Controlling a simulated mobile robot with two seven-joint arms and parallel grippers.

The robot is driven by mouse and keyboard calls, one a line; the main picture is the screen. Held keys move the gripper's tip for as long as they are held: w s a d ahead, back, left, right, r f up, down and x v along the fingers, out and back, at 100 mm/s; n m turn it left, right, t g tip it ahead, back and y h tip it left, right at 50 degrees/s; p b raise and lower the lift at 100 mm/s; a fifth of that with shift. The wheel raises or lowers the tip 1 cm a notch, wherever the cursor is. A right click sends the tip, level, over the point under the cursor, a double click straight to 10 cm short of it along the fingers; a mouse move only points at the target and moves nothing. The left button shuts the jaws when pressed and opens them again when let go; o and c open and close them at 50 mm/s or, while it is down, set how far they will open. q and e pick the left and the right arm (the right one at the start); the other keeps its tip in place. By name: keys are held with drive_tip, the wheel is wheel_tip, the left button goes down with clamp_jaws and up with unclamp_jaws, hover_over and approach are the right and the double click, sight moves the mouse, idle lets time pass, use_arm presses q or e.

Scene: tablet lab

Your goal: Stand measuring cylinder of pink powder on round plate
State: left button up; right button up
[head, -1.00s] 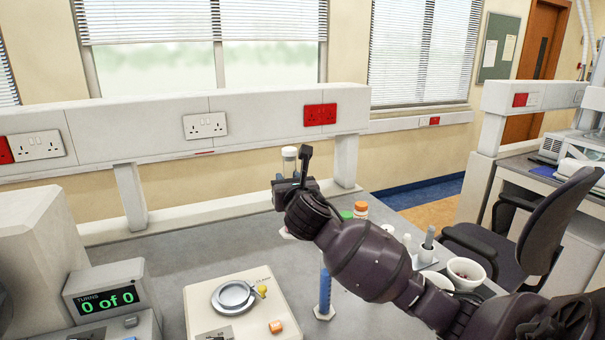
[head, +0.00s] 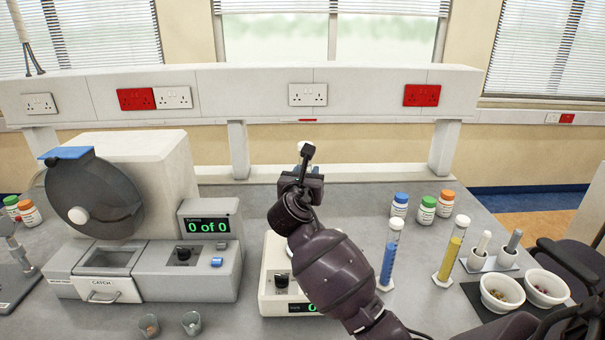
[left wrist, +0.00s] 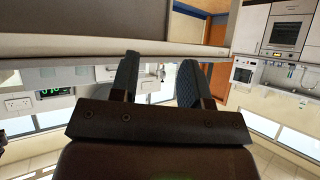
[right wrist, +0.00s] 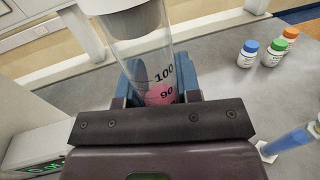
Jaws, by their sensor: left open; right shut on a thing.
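My right gripper (head: 303,172) is shut on the measuring cylinder of pink powder. In the head view my gripper and arm hide most of the cylinder. The white balance (head: 273,262) stands on the bench behind my right arm. The arm hides most of the round plate on it. My left gripper (left wrist: 160,80) is open and empty in the left wrist view, and out of the head view.
Blue (head: 390,255) and yellow (head: 452,250) cylinders stand right of my arm. A machine (head: 120,215) with a counter display (head: 208,225) stands left. The bench behind the balance looks clear.

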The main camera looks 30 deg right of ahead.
wheel_tip(320, 180, down, 4)
drive_tip(key=shift+r+b, duration=0.1)
drive_tip(key=shift+b, duration=0.8)
drive_tip(key=shift+f+b, duration=0.75)
drive_tip(key=shift+b, duration=0.1)
drive_tip(key=shift+f+b, duration=0.7)
drive_tip(key=shift+b, duration=0.2)
drive_tip(key=shift+w+r+p, duration=0.1)
drive_tip(key=shift+p, duration=0.35)
use_arm(q)
drive_tip(key=shift+w+d+f+t, duration=0.1)
drive_tip(key=shift+w+f+t, duration=0.1)
drive_tip(key=shift+w+f, duration=0.3)
drive_tip(key=shift+w+d+f+t, duration=0.1)
drive_tip(key=shift+w+f+t, duration=0.1)
drive_tip(key=shift+w, duration=0.5)
drive_tip(key=shift+s+f, duration=0.15)
drive_tip(key=shift+f, duration=0.1)
